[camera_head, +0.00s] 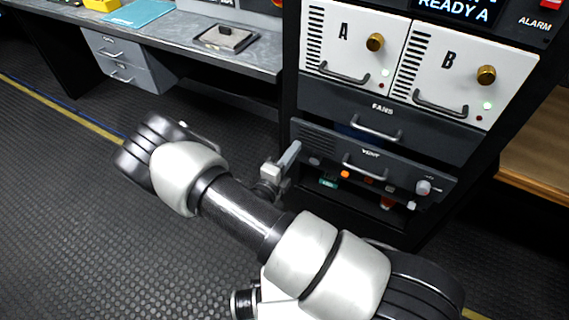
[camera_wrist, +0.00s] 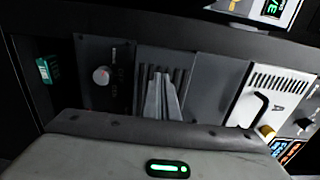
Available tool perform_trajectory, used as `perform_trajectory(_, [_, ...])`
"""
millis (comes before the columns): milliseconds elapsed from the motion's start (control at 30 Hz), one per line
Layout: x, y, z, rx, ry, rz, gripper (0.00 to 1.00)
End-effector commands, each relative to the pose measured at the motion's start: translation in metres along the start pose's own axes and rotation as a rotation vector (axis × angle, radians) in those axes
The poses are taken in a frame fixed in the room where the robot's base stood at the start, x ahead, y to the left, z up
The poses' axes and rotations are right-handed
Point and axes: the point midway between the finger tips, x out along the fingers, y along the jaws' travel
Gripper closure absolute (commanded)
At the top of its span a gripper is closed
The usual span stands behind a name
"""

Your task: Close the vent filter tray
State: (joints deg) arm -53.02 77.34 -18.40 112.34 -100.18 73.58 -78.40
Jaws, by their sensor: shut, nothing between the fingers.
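The vent filter tray (camera_head: 395,172) is the dark front marked VENT low in the rack, with a grey bar handle. In the head view it appears to stand out forward of the FANS panel above; how far is hard to tell. My gripper (camera_head: 290,158) is shut and empty, close to the left end of the VENT front. In the wrist view my closed fingers (camera_wrist: 160,97) point at the dark rack fronts. Whether they touch is unclear. The large grey wrist body hides the lower part of that view.
The FANS drawer (camera_head: 350,108) is directly above, below white units A (camera_head: 343,50) and B (camera_head: 440,75) with handles and brass knobs. A grey desk (camera_head: 190,35) stands at the left. Black textured floor (camera_head: 70,200) lies open at left. A wooden surface (camera_head: 540,150) is at right.

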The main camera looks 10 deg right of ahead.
Motion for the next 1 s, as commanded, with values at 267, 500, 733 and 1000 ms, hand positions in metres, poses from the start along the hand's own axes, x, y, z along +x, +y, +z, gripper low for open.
perform_trajectory(267, [0.023, 0.0, 0.0, 0.0, 0.0, 0.0, 1.0])
perform_trajectory(500, [0.024, 0.0, 0.0, 0.0, 0.0, 0.0, 1.0])
perform_trajectory(733, [0.034, 0.0, 0.0, 0.001, 0.003, 0.0, 1.0])
perform_trajectory(1000, [0.073, 0.0, 0.001, 0.001, -0.001, 0.0, 1.0])
